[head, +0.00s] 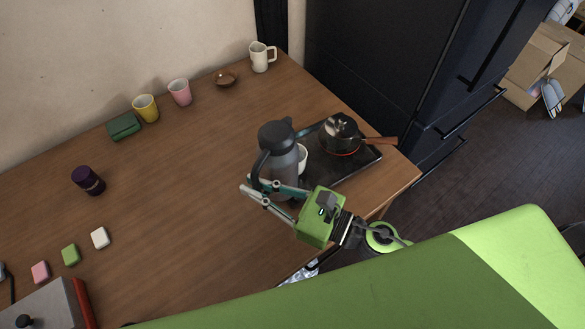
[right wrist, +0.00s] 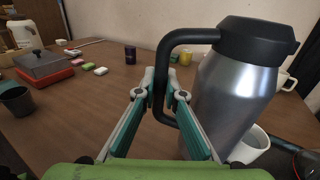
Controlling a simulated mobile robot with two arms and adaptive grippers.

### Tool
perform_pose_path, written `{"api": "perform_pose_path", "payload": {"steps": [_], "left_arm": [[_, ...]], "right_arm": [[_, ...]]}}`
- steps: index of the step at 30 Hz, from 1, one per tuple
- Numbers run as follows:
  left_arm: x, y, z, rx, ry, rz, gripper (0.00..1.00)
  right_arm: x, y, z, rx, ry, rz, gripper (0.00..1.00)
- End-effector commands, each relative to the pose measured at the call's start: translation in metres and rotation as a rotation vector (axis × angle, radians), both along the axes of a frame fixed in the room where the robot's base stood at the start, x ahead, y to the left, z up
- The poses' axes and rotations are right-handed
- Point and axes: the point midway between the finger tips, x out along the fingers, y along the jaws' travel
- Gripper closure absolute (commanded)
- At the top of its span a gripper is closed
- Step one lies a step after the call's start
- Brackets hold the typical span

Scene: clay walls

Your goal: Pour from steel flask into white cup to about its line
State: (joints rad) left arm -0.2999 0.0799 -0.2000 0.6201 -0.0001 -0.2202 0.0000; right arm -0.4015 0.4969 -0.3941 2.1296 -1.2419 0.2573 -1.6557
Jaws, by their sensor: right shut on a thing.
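The steel flask (head: 283,160), grey with a black lid and black handle, stands upright near the right side of the table. It fills the right of the right wrist view (right wrist: 232,92). My right gripper (head: 249,184) is shut on its handle; in the right wrist view the handle passes between the fingers (right wrist: 160,90). Whether the flask's base touches the table I cannot tell. A white cup (head: 303,158) is just behind the flask and partly hidden by it; it also shows in the right wrist view (right wrist: 252,147). Its line and contents are not visible. My left gripper is out of view.
A lidded pot (head: 341,136) sits on a black hob (head: 352,174) right of the flask. A white mug (head: 259,58), brown bowl (head: 225,79), pink cup (head: 180,92) and yellow cup (head: 146,108) stand along the wall. The table's middle left is mostly clear.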

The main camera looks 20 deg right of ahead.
Motion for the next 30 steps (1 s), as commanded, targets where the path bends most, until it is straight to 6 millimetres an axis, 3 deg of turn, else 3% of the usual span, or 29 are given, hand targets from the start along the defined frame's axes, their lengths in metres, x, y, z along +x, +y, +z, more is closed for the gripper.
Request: {"api": "perform_pose_path", "payload": {"steps": [30], "left_arm": [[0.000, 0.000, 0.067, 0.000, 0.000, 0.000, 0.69]], "right_arm": [[0.001, 0.000, 0.076, 0.000, -0.012, 0.000, 1.00]]}}
